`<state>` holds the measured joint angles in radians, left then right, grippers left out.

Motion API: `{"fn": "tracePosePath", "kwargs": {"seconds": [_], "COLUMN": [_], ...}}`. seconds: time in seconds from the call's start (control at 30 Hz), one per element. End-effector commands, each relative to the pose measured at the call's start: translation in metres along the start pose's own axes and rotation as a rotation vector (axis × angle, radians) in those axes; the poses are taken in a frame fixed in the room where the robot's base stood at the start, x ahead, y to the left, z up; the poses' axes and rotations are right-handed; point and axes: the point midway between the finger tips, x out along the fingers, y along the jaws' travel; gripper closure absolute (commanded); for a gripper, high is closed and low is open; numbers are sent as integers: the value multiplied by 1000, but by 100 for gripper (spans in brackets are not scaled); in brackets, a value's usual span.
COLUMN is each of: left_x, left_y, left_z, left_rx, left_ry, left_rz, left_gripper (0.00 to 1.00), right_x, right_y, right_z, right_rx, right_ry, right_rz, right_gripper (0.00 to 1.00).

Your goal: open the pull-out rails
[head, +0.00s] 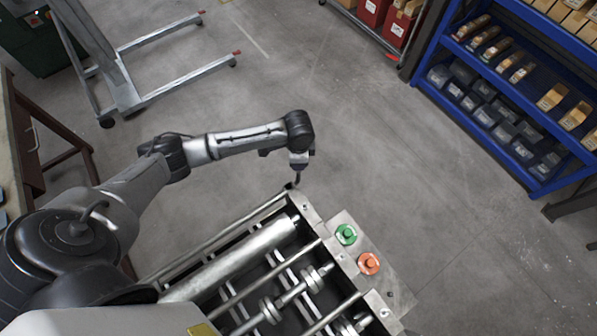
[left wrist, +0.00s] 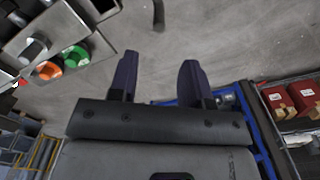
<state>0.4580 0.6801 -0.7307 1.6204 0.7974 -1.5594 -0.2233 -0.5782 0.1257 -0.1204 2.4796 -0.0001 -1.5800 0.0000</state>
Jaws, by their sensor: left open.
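The forming machine (head: 305,208) stands at the bottom middle of the head view, with a thick metal roller (head: 235,260) and several thinner bars. A long thin rail (head: 215,240) runs along its left side; I cannot tell whether this is a pull-out rail. My left gripper (head: 298,178) points down just above the machine's far corner, close to the rail's far end. In the left wrist view my left gripper (left wrist: 158,78) is open, with nothing between its fingers. A short dark rod end (left wrist: 158,14) shows beyond them. My right gripper is not in view.
A green button (head: 346,234) and an orange-red button (head: 368,263) sit on the machine's end plate. A blue shelf rack (head: 470,125) with bins stands at right, a metal-legged frame (head: 180,85) at upper left. The floor between is clear.

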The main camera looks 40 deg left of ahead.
Motion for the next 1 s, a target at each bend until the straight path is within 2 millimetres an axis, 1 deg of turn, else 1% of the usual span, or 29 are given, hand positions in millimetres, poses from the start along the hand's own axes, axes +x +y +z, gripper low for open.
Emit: {"fn": "tracePosePath", "kwargs": {"seconds": [0.03, 0.3, 0.5, 0.7, 0.83, 1.0], "left_x": [10, 61, 90, 107, 112, 113], "left_y": [1, 2, 1, 1, 1, 1], "left_z": [0, 0, 0, 0, 0, 0], "left_rx": [-1, -1, -1, 0, 0, 1], "left_ry": [-3, -2, -1, 0, 0, 1], "left_rz": [2, 2, 0, -1, -1, -1], "left_gripper": [56, 56, 56, 56, 56, 56], "right_x": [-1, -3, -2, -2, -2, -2], "right_y": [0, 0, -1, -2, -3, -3], "right_z": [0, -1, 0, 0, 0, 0], "right_rx": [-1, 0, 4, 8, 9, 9], "right_ry": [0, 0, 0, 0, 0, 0], "right_rz": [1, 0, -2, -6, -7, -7], "right_gripper": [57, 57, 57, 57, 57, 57]}}
